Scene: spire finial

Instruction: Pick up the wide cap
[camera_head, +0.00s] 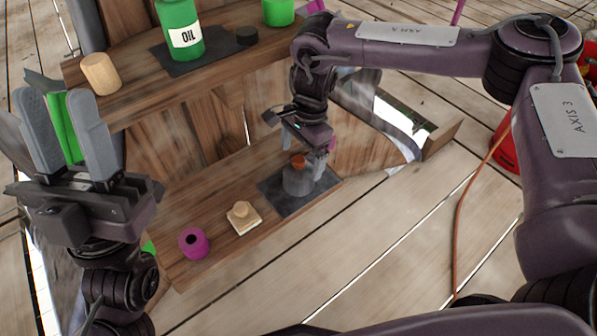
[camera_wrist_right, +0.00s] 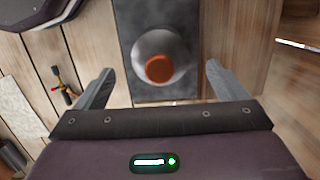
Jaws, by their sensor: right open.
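A grey rounded piece with an orange-brown knob (camera_head: 297,182) stands upright on the lower dark mat. It also shows in the right wrist view as a pale grey round body with an orange top (camera_wrist_right: 160,68). A pale wooden piece with a square base and small knob (camera_head: 242,217) and a magenta ring-like piece (camera_head: 194,243) sit on the same wooden step. I cannot tell which is the wide cap. My right gripper (camera_head: 312,150) is open above the grey piece, its fingers apart and empty. My left gripper (camera_head: 68,125) has its fingers apart, with green showing between them.
The lower dark mat (camera_head: 320,186) lies on the wooden step. An orange cable (camera_head: 458,220) crosses the plank floor at right.

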